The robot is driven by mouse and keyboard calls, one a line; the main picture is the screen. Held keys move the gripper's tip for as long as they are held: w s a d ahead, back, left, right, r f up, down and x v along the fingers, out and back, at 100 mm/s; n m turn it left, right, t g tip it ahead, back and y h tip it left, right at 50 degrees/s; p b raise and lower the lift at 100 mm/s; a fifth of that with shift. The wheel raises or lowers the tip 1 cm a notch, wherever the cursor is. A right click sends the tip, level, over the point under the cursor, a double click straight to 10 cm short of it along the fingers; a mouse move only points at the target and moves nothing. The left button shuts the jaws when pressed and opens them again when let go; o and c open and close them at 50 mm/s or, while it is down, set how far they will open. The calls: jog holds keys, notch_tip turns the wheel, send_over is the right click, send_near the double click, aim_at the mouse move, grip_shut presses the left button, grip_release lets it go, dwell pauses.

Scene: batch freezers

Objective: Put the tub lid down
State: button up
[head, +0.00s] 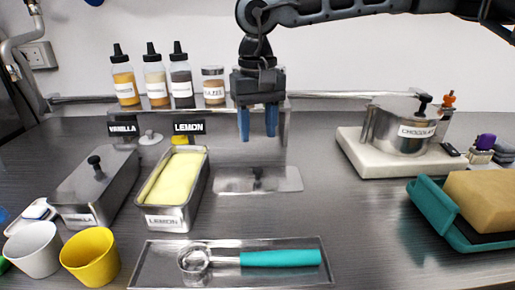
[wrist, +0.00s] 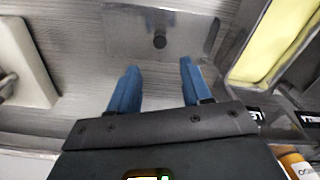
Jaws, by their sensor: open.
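The tub lid (head: 283,180) is a flat metal plate with a small dark knob, lying on the counter just right of the open lemon tub (head: 168,217). The lid also shows in the wrist view (wrist: 186,24), with its round dark knob beyond my fingertips. My gripper (head: 258,138) hangs above and behind the lid, its blue fingers apart and empty. In the wrist view my fingers (wrist: 158,68) point toward the lid without touching it. The lemon tub holds pale yellow ice cream and is uncovered.
A lidded vanilla tub (head: 106,184) stands left of the lemon tub. A tray with a teal-handled scoop (head: 280,258) lies in front. A chocolate pot (head: 397,130) on a pale slab stands right. Bottles (head: 153,80) line the back shelf. Counter right of the lid is clear.

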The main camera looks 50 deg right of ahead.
jog(key=shift+r, duration=1.45)
